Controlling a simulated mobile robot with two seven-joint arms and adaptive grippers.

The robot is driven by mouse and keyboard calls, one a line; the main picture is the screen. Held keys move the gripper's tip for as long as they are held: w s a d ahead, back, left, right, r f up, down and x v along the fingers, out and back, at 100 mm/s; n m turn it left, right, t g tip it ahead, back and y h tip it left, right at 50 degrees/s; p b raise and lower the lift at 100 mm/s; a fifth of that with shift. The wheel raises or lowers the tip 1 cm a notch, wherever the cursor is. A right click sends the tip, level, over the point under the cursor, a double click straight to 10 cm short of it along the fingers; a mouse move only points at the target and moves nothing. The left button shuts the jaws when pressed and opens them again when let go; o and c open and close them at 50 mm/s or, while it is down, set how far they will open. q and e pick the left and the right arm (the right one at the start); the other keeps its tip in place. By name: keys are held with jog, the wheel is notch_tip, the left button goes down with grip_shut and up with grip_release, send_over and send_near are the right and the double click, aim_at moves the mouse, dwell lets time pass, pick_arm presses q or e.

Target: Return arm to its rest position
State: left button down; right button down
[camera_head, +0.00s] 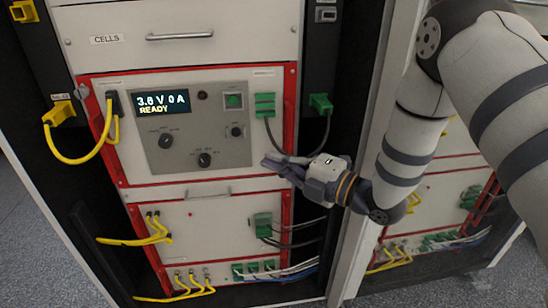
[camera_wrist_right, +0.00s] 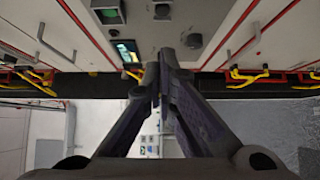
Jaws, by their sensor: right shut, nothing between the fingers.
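My right gripper (camera_head: 272,162) is in front of the white cycler panel with the red frame (camera_head: 84,130), low and right of its knobs. Its arm comes in from the upper right. In the right wrist view the two dark fingers (camera_wrist_right: 163,75) are together with nothing between them. I cannot tell from the head view whether the fingertips touch the panel. The panel's display (camera_head: 161,102) reads "3.0 V 0 A READY". My left gripper is not in view.
A green button (camera_head: 233,101) and knobs (camera_head: 205,160) are on the grey plate. Green connectors (camera_head: 265,105) with dark cables sit at its right. Yellow cables (camera_head: 75,160) hang at the left. The "CELLS" drawer (camera_head: 180,52) above is closed. A pale cabinet post (camera_head: 352,225) stands below my right arm.

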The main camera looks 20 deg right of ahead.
dwell(0.4)
jog(key=s+f+m+g+h+p, duration=0.1)
jog(key=s+f+m+g+h, duration=0.65)
jog(key=s+f+m, duration=1.05)
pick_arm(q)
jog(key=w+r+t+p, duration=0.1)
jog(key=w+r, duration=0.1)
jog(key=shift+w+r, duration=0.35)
pick_arm(e)
jog(key=s+f+m+g, duration=0.3)
jog(key=s+f+g, duration=0.1)
jog(key=s, duration=1)
jog(key=s+f+m+g+h, duration=0.1)
jog(key=s+f+m+g, duration=0.2)
jog(key=s+g, duration=0.4)
jog(key=s+f, duration=0.1)
jog(key=s, duration=0.6)
jog(key=shift+f, duration=0.3)
jog(key=shift+w, duration=0.1)
